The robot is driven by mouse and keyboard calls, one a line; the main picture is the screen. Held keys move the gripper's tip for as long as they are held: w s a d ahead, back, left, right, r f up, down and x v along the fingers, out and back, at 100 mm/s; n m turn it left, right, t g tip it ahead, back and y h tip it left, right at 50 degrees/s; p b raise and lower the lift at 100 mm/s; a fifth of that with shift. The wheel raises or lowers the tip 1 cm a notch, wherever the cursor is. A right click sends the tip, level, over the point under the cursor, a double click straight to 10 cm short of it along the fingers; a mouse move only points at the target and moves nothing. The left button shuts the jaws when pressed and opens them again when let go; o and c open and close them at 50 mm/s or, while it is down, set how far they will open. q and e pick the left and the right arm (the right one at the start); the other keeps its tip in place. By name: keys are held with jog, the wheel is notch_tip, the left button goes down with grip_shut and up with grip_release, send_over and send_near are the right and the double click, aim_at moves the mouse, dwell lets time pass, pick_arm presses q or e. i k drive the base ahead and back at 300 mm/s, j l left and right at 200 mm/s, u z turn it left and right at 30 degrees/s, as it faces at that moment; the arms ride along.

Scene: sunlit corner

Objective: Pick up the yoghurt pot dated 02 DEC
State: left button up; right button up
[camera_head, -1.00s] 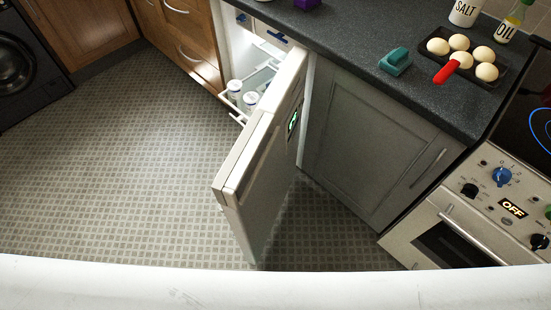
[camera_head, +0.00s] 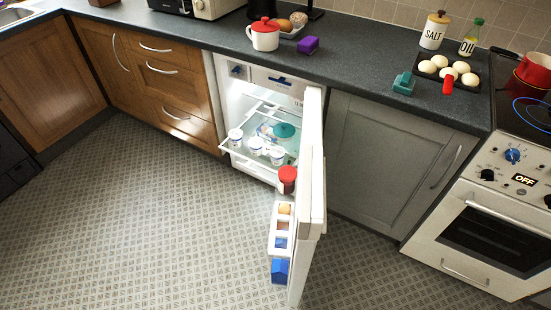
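The fridge stands open under the counter, with its door (camera_head: 311,190) swung out toward me. Three white and blue yoghurt pots stand on a pulled-out glass shelf (camera_head: 222,148): a left pot (camera_head: 235,139), a middle pot (camera_head: 256,146) and a right pot (camera_head: 277,156). Their dates are too small to read, so I cannot tell which says 02 DEC. A teal-lidded bowl (camera_head: 285,132) sits behind them on the shelf. Neither of my grippers is in view.
The door rack holds a red-lidded jar (camera_head: 287,180), eggs and a blue carton (camera_head: 280,271). Wooden drawers (camera_head: 170,90) are left of the fridge, a grey cupboard (camera_head: 390,160) and oven (camera_head: 480,240) right. The tiled floor (camera_head: 140,220) in front is clear.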

aim_at(277, 153)
jog(key=i+j+z, duration=0.2)
jog(key=z, duration=0.2)
jog(key=i+j+z, duration=0.15)
jog(key=j+z, duration=0.25)
jog(key=j, duration=0.1)
